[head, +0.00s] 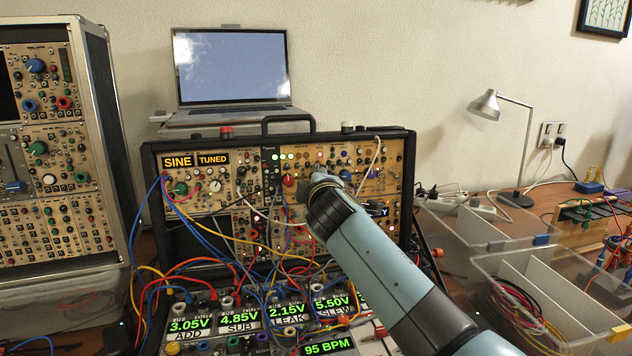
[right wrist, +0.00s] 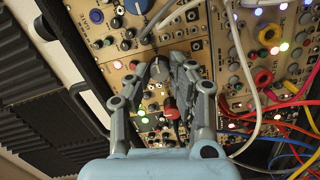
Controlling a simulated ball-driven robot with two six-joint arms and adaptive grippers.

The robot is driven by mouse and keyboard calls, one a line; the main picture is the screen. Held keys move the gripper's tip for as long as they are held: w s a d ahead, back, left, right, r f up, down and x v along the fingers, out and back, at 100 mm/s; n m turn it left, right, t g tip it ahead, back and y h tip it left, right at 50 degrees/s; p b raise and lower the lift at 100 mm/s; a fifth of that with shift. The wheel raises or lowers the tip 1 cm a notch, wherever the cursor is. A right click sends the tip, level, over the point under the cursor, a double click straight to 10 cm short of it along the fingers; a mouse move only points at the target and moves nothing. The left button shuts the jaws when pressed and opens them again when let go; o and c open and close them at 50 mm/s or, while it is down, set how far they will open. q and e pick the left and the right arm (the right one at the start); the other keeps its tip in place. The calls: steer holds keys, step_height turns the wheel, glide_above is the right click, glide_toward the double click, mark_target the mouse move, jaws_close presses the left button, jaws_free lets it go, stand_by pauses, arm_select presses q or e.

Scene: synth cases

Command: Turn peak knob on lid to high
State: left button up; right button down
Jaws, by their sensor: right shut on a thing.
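The upright lid panel (head: 225,215) of the synth case stands in the middle of the head view, full of knobs, jacks and cables. My right gripper (head: 322,178) reaches its upper right part and hides what is directly in front of it. A red knob (right wrist: 171,107) shows between the fingers, nearer to the wrist. The knob labels are too small to read. My left gripper is not in view.
Several patch cables hang across the lid; a white cable (right wrist: 236,70) passes beside the gripper. A laptop (head: 230,67) stands behind the lid. Clear bins (head: 530,285) and a lamp (head: 487,105) stand at the right, another synth rack (head: 50,150) at the left.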

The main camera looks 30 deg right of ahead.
steer(key=shift+f, duration=0.15)
steer(key=c, duration=1.2)
jaws_free()
steer(key=v, duration=1.2)
steer(key=shift+s+f, duration=0.1)
